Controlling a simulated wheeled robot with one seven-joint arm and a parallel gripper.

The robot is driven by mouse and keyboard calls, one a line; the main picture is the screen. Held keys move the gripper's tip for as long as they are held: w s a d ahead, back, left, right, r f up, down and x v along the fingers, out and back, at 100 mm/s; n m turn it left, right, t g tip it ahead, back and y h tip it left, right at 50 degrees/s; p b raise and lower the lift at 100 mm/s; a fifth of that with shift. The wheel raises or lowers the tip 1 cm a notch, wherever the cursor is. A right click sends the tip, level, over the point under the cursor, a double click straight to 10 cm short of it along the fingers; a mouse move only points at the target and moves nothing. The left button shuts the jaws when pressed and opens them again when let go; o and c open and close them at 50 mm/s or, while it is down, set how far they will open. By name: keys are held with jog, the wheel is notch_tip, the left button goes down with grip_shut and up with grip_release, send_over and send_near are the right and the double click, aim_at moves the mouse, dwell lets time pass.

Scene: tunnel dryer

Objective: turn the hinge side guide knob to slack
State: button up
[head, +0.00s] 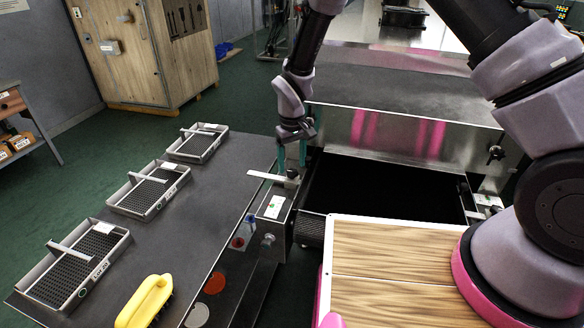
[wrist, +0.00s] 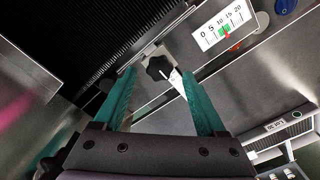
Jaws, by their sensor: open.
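My gripper (head: 291,155) is open, its two teal fingers pointing down at the near left corner of the dryer's dark belt opening. In the wrist view my gripper (wrist: 160,76) has a black lobed knob (wrist: 158,67) between its fingertips, with a visible gap on both sides. A pale pointed plate shows just beside the knob. A white scale (wrist: 222,25) marked 0 to 20 has a green band and a red pointer near its middle. In the head view the scale plate (head: 274,206) sits on a metal block below my gripper; the knob is not clearly visible there.
A dark table (head: 190,210) on the left bears several mesh trays (head: 150,190) and a yellow-handled brush (head: 145,302). Another black knob (head: 495,153) is on the metal hood's right side. A wood-topped surface (head: 390,260) stands in front. A blue button (wrist: 286,5) is near the scale.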

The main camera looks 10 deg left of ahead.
jog(key=shift+f, duration=1.1)
grip_shut()
